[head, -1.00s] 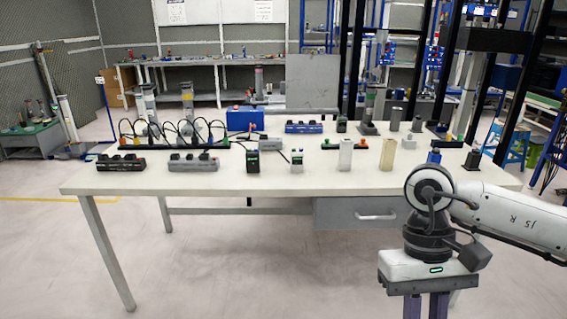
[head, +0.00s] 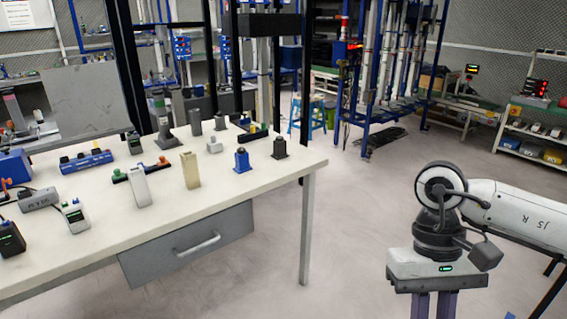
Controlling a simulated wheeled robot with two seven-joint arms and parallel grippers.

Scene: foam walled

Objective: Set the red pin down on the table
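The white table (head: 225,199) fills the left side of the head view, with its right front corner near the middle. My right gripper (head: 434,307) points down at the bottom right, over the floor and apart from the table. The upper parts of its two fingers show a narrow gap. Their tips are cut off by the lower edge, so I cannot tell whether they hold anything. I see no clear red pin. My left gripper is out of view.
On the table stand a white block (head: 140,187), a beige block (head: 190,171), a blue piece (head: 242,160) and a black piece (head: 279,148). The tabletop's right front strip is bare. A drawer (head: 190,247) hangs below. Open floor lies between table and gripper.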

